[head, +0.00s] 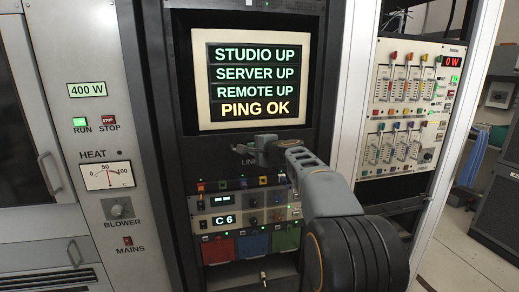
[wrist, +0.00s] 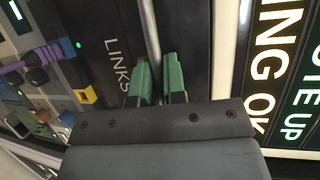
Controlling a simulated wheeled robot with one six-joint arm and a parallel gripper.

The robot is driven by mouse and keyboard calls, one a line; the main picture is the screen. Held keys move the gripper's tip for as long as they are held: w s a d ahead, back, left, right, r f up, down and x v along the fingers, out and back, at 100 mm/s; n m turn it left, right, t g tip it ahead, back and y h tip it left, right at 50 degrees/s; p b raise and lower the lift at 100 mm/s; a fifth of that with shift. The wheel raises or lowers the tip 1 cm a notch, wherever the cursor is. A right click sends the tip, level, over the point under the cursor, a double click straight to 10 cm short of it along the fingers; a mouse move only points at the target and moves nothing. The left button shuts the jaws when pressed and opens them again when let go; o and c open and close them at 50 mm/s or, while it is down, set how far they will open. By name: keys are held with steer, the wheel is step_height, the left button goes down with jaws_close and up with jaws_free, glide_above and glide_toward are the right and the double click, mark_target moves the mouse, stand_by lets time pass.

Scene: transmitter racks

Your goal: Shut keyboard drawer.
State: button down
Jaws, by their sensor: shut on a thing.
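My gripper (head: 256,150) is just below the lit screen in the middle rack, in front of a dark panel. In the wrist view its green fingertips (wrist: 156,78) are closed on a thin silver bar (wrist: 150,30), which looks like the keyboard drawer's handle. The bar runs between the screen and the "LINKS" label (wrist: 117,62). A dark front (wrist: 187,35) lies between the bar and the screen and seems to be the drawer. I cannot tell how far the drawer stands out.
The screen (head: 250,126) is close above my gripper. A meter panel (head: 108,176) stands left, and a slider panel (head: 405,110) right. Floor (head: 460,260) shows at lower right.

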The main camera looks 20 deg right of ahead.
steer(key=c, duration=1.4)
jaws_free()
steer(key=shift+w, duration=0.25)
steer(key=shift+o, duration=1)
steer(key=b+v, duration=0.2)
steer(key=v, duration=1.2)
steer(key=shift+b, duration=0.3)
